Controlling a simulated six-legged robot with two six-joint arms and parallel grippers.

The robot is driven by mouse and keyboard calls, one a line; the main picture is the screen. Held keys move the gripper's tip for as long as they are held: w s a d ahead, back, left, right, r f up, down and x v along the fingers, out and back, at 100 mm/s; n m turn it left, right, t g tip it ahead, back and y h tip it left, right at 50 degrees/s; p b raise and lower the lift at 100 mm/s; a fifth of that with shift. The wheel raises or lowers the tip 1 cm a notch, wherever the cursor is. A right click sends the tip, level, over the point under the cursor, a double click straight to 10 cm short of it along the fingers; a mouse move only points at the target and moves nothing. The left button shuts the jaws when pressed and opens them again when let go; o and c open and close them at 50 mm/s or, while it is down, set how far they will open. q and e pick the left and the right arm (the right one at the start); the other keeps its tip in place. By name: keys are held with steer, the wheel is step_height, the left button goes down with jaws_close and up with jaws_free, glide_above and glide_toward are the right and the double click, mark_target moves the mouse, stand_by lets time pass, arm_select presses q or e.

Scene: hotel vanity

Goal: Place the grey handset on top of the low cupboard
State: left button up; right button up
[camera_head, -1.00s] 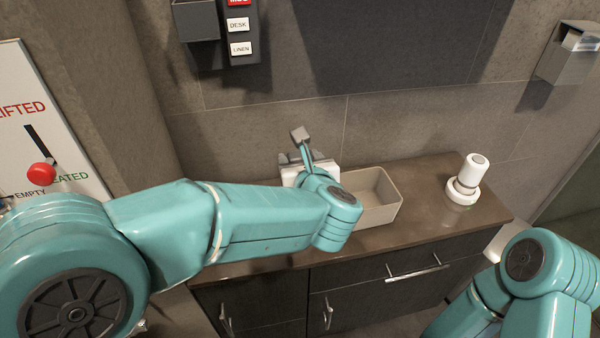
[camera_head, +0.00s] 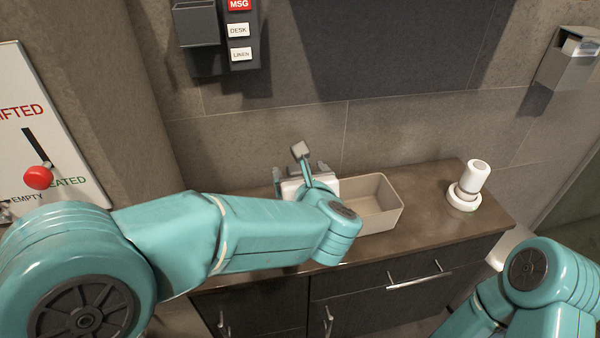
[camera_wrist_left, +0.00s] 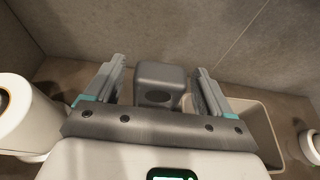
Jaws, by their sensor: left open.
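My left gripper (camera_head: 302,172) is over the back left of the low cupboard's brown top (camera_head: 425,215), left of the beige bin. In the left wrist view its two fingers (camera_wrist_left: 160,90) are open and spread. A grey block-like thing with a dark oval on its face, seemingly the grey handset (camera_wrist_left: 160,83), shows between them with gaps on both sides. Its lower part is hidden by my gripper body, so I cannot tell what it rests on.
A beige open bin (camera_head: 392,214) stands right of my left gripper. A white bottle-like thing (camera_head: 467,187) stands farther right, with bare top between. A white roll (camera_wrist_left: 22,118) is close on the left in the wrist view. A labelled wall panel (camera_head: 240,62) hangs above.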

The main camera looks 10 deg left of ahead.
arm_select(q)
steer(key=p+v, duration=0.1)
steer(key=v, duration=1.1)
steer(key=shift+s+r, duration=0.1)
